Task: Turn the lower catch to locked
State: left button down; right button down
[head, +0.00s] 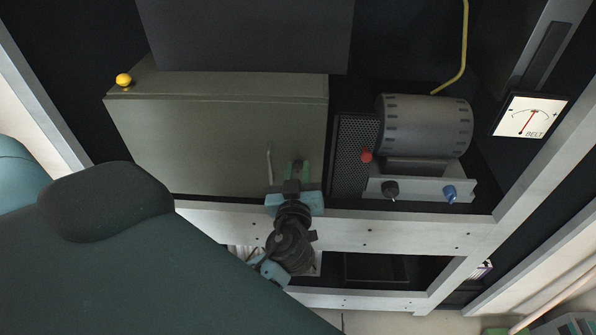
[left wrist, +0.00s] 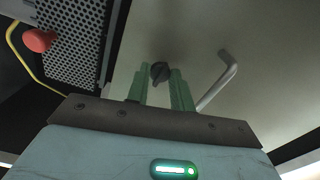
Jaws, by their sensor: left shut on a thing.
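The lower catch (left wrist: 159,72) is a small dark knob on the front of a grey-green cabinet (head: 215,140). In the left wrist view it sits between my two green fingers. My left gripper (head: 298,168) has come up to the lower part of the cabinet front and is shut on the catch. In the head view the fingers mostly hide the catch, and I cannot tell its exact turn or any locked mark. My right gripper is not in view.
A bent metal handle (head: 269,163) sticks out close beside my left fingers. To the right are a perforated panel (head: 352,140), a red knob (head: 366,156), a grey motor (head: 425,125) and a belt gauge (head: 530,116). A pale rack beam (head: 400,232) runs below the cabinet.

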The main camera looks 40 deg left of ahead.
pick_arm(q)
jog(key=m, duration=0.3)
jog(key=shift+m, duration=0.4)
jog(key=m, duration=0.3)
jog(key=shift+r+m, duration=0.1)
jog(key=shift+m, duration=0.3)
jog(key=m+p, duration=0.1)
jog(key=m, duration=0.4)
jog(key=shift+r, duration=0.1)
jog(key=shift+m+p, duration=0.6)
jog(key=shift+m, duration=1.7)
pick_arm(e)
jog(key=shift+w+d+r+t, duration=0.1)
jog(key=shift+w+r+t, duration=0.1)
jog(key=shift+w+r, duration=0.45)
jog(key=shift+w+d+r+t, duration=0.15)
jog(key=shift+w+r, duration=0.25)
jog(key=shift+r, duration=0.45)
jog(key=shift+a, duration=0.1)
pick_arm(q)
jog(key=c, duration=1.2)
grip_release()
jog(key=shift+f, duration=0.2)
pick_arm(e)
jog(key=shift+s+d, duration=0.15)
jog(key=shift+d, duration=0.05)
